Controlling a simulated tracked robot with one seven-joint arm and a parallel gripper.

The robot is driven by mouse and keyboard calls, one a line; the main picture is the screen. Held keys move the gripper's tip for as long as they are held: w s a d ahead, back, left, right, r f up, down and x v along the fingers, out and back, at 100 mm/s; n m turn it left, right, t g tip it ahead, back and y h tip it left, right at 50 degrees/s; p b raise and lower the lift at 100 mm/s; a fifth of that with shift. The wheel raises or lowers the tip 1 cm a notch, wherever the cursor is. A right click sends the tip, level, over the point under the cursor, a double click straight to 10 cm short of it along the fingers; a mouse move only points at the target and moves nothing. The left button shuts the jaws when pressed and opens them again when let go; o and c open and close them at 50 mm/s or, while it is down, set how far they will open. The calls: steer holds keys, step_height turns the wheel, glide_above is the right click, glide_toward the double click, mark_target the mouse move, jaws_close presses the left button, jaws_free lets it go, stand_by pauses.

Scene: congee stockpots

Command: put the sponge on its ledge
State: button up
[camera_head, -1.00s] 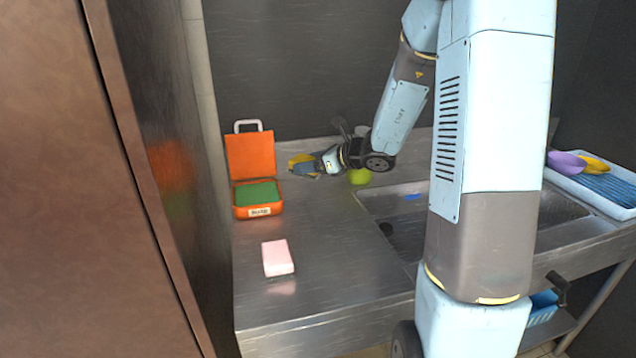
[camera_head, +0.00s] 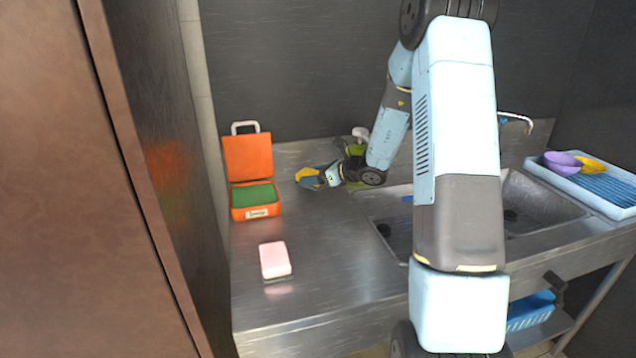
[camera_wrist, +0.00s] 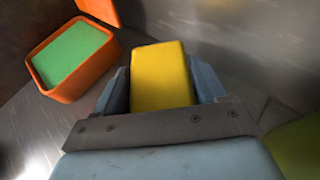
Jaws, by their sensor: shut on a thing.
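A yellow sponge (camera_wrist: 160,78) is between the two blue-grey fingers of my gripper (camera_head: 311,180), which is shut on it. In the head view the sponge (camera_head: 305,173) shows as a small yellow patch at the gripper's tip, over the back part of the steel counter. Whether it touches the counter I cannot tell. The gripper is to the right of an open orange box (camera_head: 256,213). No ledge can be clearly made out for the sponge; the arm hides part of the counter and sink.
The orange box holds a green pad (camera_head: 252,195). A pink block (camera_head: 275,259) lies on the front left of the counter (camera_head: 330,290). A green bottle (camera_head: 355,150) stands behind my gripper. The sink (camera_head: 535,200) is right, with a tray (camera_head: 622,212) holding bowls beyond it.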

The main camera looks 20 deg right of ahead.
steer(key=shift+f, duration=1.15)
steer(key=shift+f, duration=0.1)
steer(key=o, duration=1)
